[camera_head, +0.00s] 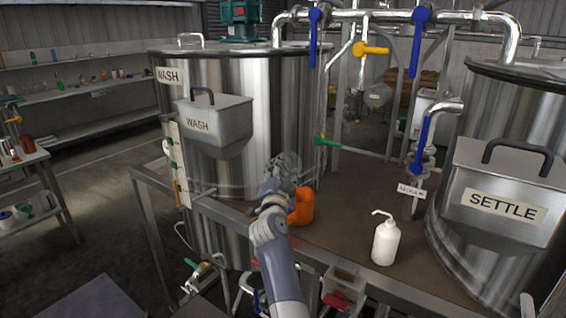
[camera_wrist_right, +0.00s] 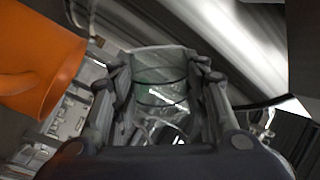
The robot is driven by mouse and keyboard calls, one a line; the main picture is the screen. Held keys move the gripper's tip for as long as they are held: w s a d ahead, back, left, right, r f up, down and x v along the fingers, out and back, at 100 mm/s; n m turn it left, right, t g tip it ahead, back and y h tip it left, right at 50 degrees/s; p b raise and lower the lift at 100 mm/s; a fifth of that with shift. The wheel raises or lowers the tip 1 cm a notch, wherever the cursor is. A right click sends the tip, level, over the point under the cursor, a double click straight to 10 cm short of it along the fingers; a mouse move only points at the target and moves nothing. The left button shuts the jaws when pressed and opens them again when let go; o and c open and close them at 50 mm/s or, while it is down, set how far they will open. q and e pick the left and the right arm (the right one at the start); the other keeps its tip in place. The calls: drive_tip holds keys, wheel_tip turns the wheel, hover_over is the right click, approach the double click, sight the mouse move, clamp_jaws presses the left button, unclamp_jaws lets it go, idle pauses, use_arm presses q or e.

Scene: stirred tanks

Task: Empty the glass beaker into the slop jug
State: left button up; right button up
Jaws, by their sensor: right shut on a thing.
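The glass beaker (camera_head: 284,166) is clear and hard to make out against the steel tank in the head view. My right gripper (camera_head: 275,188) is shut on it and holds it above the bench edge. In the right wrist view the beaker (camera_wrist_right: 160,92) sits between the two fingers of the right gripper (camera_wrist_right: 162,78). I cannot tell its exact tilt or whether it holds liquid. The orange slop jug (camera_head: 303,207) stands on the bench just right of the gripper, partly hidden by it. The jug (camera_wrist_right: 38,62) also fills the left of the wrist view. My left gripper is not in view.
The WASH tank (camera_head: 285,100) stands right behind the gripper, with a WASH box (camera_head: 215,125) on its front. A white wash bottle (camera_head: 385,242) stands to the right, before the SETTLE tank (camera_head: 500,110). The brown bench top (camera_head: 350,190) between is mostly clear. A green-handled valve (camera_head: 325,141) juts out nearby.

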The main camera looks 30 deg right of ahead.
drive_tip(key=n+p, duration=0.3)
drive_tip(key=n+g+y+p, duration=0.1)
drive_tip(key=p, duration=0.1)
drive_tip(key=shift+s+d+r+n, duration=0.15)
drive_tip(key=shift+s+r+n, duration=0.05)
drive_tip(key=shift+r+n, duration=0.2)
drive_tip(key=n+p, duration=0.1)
drive_tip(key=p, duration=0.4)
drive_tip(key=shift+s+d+r, duration=0.1)
drive_tip(key=shift+s, duration=0.05)
drive_tip(key=n+p, duration=0.1)
drive_tip(key=p, duration=0.4)
drive_tip(key=shift+s+d+r+n+g+p, duration=0.15)
drive_tip(key=shift+s+r+n+g+p, duration=0.05)
drive_tip(key=shift+n+g+p, duration=0.2)
drive_tip(key=shift+s+d+n+y, duration=0.15)
drive_tip(key=shift+n+y, duration=0.15)
drive_tip(key=shift+n, duration=0.3)
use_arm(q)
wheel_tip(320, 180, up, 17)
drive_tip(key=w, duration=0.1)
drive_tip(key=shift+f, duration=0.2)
use_arm(e)
drive_tip(key=shift+s+n+g, duration=0.15)
drive_tip(key=shift+n+g, duration=0.25)
